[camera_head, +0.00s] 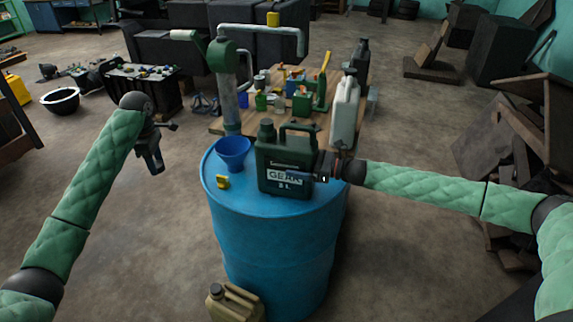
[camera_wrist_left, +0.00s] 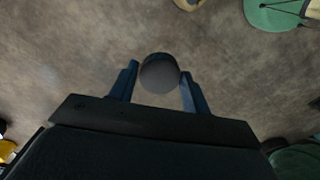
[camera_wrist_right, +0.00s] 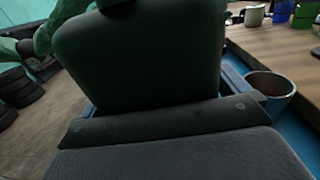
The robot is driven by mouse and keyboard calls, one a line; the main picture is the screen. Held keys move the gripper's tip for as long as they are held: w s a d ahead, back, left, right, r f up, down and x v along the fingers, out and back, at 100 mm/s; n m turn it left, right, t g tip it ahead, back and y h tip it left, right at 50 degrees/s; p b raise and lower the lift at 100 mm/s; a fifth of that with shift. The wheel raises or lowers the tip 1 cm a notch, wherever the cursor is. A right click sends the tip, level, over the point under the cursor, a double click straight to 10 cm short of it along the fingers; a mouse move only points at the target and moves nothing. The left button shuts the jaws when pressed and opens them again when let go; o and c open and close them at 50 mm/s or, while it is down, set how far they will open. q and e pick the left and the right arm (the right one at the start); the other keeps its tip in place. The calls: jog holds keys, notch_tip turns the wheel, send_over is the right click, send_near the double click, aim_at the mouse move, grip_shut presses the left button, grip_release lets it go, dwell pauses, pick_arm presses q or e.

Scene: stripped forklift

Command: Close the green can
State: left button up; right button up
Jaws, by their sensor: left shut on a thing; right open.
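The green can (camera_head: 285,160), with a pale label, stands upright on the blue barrel near its front right. Its neck (camera_head: 266,130) is at the top left, beside the handle; I cannot tell details of its opening. My left gripper (camera_head: 152,163) is in the air left of the barrel, apart from the can. In the left wrist view it is shut on a dark round cap (camera_wrist_left: 160,73) between its blue fingers. My right gripper (camera_head: 325,168) is open at the can's right side. In the right wrist view the can (camera_wrist_right: 140,55) fills the space ahead, and contact is unclear.
The blue barrel (camera_head: 275,245) also carries a blue funnel (camera_head: 233,150) and a small yellow item (camera_head: 222,182). A pump (camera_head: 226,75) rises behind it. A white jug (camera_head: 345,110) and small containers crowd the wooden table behind. A tan canister (camera_head: 236,303) stands on the floor.

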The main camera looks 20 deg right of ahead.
jog(key=shift+c, duration=0.2)
jog(key=c, duration=1.8)
jog(key=shift+r, duration=0.3)
jog(key=shift+c, duration=0.4)
jog(key=shift+w, duration=0.15)
pick_arm(q)
jog(key=shift+f, duration=0.1)
